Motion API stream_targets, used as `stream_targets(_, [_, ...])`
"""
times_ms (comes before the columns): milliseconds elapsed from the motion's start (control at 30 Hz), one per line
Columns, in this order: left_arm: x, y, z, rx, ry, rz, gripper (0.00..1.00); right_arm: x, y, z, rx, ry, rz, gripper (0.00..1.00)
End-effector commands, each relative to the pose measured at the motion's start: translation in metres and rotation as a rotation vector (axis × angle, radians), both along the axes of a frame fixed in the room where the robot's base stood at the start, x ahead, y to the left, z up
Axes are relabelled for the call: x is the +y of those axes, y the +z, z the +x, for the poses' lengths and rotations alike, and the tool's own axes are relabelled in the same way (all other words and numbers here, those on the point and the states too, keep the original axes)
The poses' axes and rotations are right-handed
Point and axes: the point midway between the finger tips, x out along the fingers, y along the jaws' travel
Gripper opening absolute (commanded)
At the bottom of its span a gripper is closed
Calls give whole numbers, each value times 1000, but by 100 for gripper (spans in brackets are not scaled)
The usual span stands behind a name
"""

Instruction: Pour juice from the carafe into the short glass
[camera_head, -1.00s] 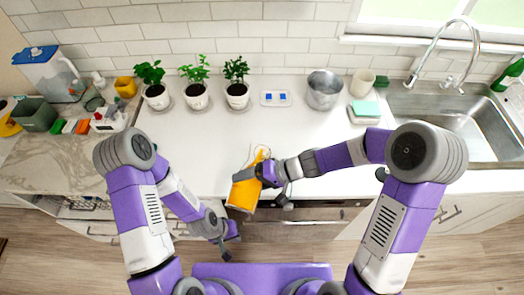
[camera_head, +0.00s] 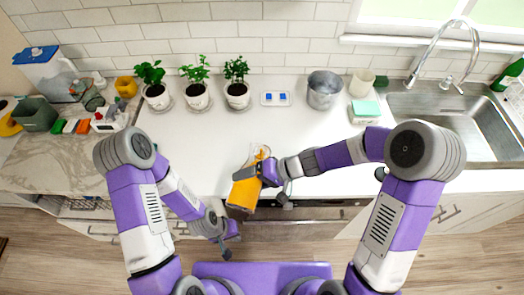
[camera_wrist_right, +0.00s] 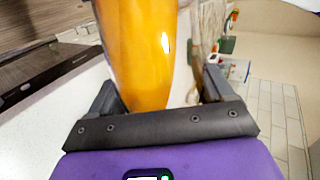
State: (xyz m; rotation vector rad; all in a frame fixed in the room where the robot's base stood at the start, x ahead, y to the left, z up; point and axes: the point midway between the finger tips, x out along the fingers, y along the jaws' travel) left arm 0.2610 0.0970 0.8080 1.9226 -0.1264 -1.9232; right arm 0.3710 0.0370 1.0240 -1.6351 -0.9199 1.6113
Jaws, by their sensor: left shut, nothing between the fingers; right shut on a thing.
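The carafe (camera_head: 243,193) of orange juice is tilted over the front edge of the white counter, its clear upper part reaching back over the counter. My right gripper (camera_head: 271,174) is shut on it. In the right wrist view the carafe's orange body (camera_wrist_right: 140,50) rises between the fingers, with a clear, streaky part beside it. A small orange patch shows at its upper end (camera_head: 262,153). I cannot make out the short glass for certain. My left gripper (camera_head: 228,236) is shut and empty, low in front of the counter, apart from the carafe.
Several potted plants (camera_head: 237,90) stand along the back wall. A metal pot (camera_head: 324,90), a beige cup (camera_head: 362,82) and a sponge on a block (camera_head: 365,110) are at the back right, beside the sink (camera_head: 450,115). The middle of the counter (camera_head: 190,140) is clear.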

Motion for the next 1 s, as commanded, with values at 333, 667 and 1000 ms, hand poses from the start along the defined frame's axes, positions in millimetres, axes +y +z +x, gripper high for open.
stream_targets(333, [0,2,0,0,0,0,0,0,2,1,7,1,6,8])
stream_targets(667, [0,4,0,0,0,0,0,0,3,1,13,-1,8,8])
stream_targets(1000, [0,-16,0,0,0,0,0,2,-8,-3,-44,0,-10,8])
